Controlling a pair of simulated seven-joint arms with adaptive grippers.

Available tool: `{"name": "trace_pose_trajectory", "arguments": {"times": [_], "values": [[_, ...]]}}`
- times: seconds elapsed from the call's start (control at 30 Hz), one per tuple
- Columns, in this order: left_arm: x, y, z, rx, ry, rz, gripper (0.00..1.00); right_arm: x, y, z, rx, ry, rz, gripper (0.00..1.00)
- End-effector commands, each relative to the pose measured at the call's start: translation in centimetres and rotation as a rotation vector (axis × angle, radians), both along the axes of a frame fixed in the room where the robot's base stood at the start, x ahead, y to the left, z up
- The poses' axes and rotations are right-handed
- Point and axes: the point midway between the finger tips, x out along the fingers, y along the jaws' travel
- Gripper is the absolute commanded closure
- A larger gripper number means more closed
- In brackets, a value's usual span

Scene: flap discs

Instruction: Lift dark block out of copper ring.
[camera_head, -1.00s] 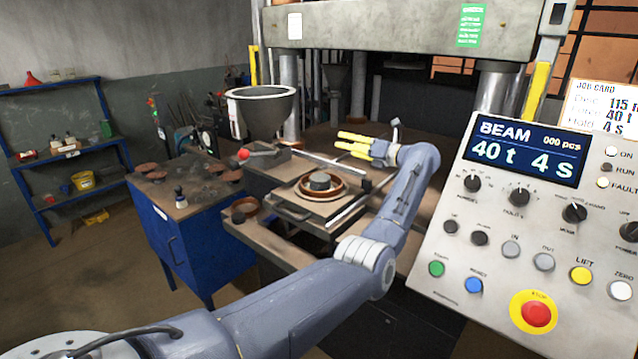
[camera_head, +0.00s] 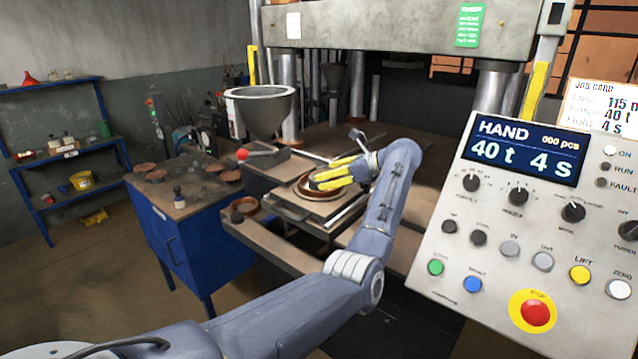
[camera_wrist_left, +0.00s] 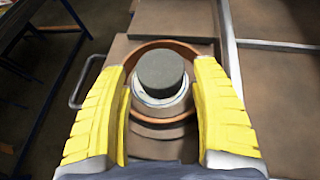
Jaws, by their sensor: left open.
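The dark block (camera_wrist_left: 161,72) is a round dark grey plug, standing upright inside the copper ring (camera_wrist_left: 186,52) in the left wrist view. A pale collar surrounds its lower part. In the head view the ring (camera_head: 304,190) sits on the press tray, and the block is mostly hidden behind my fingers. My left gripper (camera_head: 332,175) has yellow fingers, open and empty, over the ring. In the left wrist view the fingers (camera_wrist_left: 163,85) stand on either side of the block, apart from it. My right gripper is not in view.
A control panel (camera_head: 540,215) with a red stop button fills the right. A metal funnel (camera_head: 262,108) and a red-knobbed lever (camera_head: 262,154) stand behind the tray. A second copper ring (camera_head: 246,208) lies on the left ledge. A blue cabinet (camera_head: 205,240) stands left.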

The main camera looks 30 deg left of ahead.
Motion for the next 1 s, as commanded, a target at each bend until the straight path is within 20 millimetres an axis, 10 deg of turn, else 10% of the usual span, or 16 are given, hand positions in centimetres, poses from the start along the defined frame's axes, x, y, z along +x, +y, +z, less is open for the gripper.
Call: {"name": "trace_pose_trajectory", "arguments": {"times": [0.63,1.0], "values": [[-0.3,3.3,-1.6,0.001,0.001,0.0,0.34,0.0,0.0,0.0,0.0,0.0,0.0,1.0],[-0.3,3.3,-1.5,0.002,0.001,0.0,0.77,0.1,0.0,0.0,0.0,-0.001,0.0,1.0]]}}
